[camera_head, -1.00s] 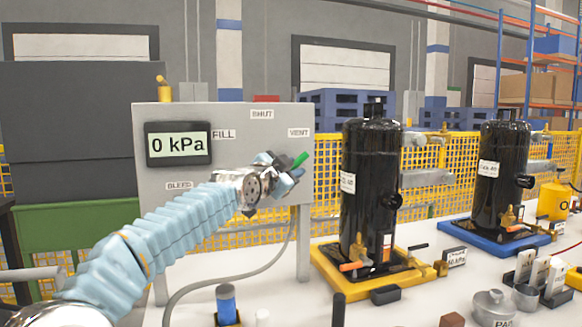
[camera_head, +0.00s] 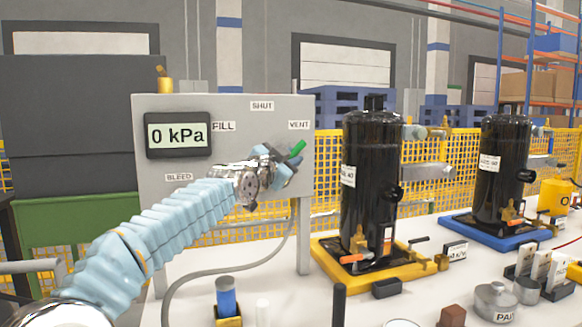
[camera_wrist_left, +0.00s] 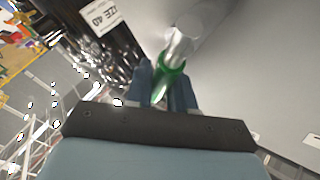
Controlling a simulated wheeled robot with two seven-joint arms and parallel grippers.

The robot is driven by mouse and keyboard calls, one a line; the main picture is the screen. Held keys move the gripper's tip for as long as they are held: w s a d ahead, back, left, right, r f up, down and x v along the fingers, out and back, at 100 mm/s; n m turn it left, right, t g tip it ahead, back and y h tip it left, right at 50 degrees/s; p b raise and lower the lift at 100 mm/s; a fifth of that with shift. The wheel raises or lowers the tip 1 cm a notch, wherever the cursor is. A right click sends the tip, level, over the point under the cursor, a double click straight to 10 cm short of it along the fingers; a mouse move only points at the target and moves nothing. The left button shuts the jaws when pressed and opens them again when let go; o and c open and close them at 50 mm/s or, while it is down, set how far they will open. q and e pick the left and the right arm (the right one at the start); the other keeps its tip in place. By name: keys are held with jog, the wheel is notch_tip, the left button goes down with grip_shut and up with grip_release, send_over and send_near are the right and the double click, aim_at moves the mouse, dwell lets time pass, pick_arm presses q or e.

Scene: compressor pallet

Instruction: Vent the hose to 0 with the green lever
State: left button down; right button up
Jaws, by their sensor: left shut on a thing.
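The grey panel (camera_head: 225,122) carries a display (camera_head: 178,135) that reads 0 kPa. Labels FILL, SHUT, VENT and BLEED surround the valve area. The green lever (camera_head: 297,149) points up and right, just below the VENT label (camera_head: 299,125). My left gripper (camera_head: 280,159) is at the lever, in front of the panel. In the left wrist view the green lever (camera_wrist_left: 171,82) sits between the fingers of my left gripper (camera_wrist_left: 165,88), which is shut on it. The valve body behind is mostly hidden by my gripper. My right gripper is not in view.
A grey hose (camera_head: 190,281) curves from below the panel across the white table. Black tanks stand to the right on a yellow tray (camera_head: 325,262) and a blue tray (camera_head: 462,226). A blue cylinder (camera_head: 226,296) and metal pots (camera_head: 494,303) are nearer me.

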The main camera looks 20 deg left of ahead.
pick_arm(q)
jog(key=n+t+b, duration=0.1)
jog(key=b, duration=0.1)
jog(key=s+a+n+t+b, duration=0.1)
jog(key=n+b, duration=0.1)
jog(key=a+r+n+t+b, duration=0.1)
jog(key=b, duration=0.1)
jog(key=shift+s+n+t+y+b, duration=0.2)
jog(key=shift+n+t+y+b, duration=0.1)
jog(key=shift+t+y, duration=0.1)
jog(key=shift+s+a+r+n+t+y+b, duration=0.1)
jog(key=shift+s+a+n+t+y+b, duration=0.1)
jog(key=shift+a+n+t+y+b, duration=0.25)
jog(key=shift+s+a+r+n+t+y+b, duration=0.15)
jog(key=shift+n+t+b, duration=0.1)
jog(key=shift+n+b, duration=0.4)
jog(key=shift+s+a+r+n+t+y+b, duration=0.15)
jog(key=shift+a+n+t+y+b, duration=0.15)
jog(key=shift+n+y, duration=0.3)
jog(key=shift+s+a+r+n+t+y+b, duration=0.15)
jog(key=shift+n+t+y+b, duration=0.2)
jog(key=shift+n, duration=0.45)
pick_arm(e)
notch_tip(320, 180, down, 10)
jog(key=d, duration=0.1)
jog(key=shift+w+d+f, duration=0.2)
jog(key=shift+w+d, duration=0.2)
pick_arm(q)
jog(key=shift+f, duration=0.1)
